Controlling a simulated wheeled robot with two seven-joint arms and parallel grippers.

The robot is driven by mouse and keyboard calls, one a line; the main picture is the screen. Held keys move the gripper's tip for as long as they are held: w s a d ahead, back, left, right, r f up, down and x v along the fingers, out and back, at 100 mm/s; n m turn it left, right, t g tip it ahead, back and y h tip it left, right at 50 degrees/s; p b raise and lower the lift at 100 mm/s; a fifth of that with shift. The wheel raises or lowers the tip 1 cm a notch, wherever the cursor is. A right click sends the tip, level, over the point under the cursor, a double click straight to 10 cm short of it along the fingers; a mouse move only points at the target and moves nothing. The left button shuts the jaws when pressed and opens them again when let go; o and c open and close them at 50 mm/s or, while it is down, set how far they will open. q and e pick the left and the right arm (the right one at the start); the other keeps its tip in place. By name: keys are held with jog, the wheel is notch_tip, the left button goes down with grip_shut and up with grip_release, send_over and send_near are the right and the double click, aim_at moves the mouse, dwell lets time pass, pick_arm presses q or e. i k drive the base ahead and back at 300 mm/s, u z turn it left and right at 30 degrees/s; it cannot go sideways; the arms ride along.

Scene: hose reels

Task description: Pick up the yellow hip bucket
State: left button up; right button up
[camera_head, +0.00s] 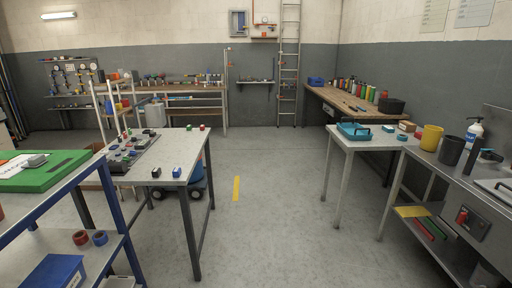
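A yellow bucket (431,138) stands upright on the steel bench at the right. It is a plain cup-like vessel and the only yellow bucket I can make out. A dark bucket (451,151) of similar shape stands just in front of it, to its right. Neither of my grippers shows in the head view, so I cannot see where they are relative to the bucket.
A small table (376,141) with a teal tray (354,131) adjoins the steel bench (488,187) on the left. A grey table (168,158) stands left. The floor (275,200) between is clear.

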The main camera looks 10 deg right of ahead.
aim_at(431, 136)
jog(key=z, duration=0.15)
jog(key=i, duration=2)
jog(key=z, duration=1.15)
jog(key=i, duration=1)
jog(key=z, duration=1.6)
jog(key=i, duration=0.75)
jog(key=z, duration=0.45)
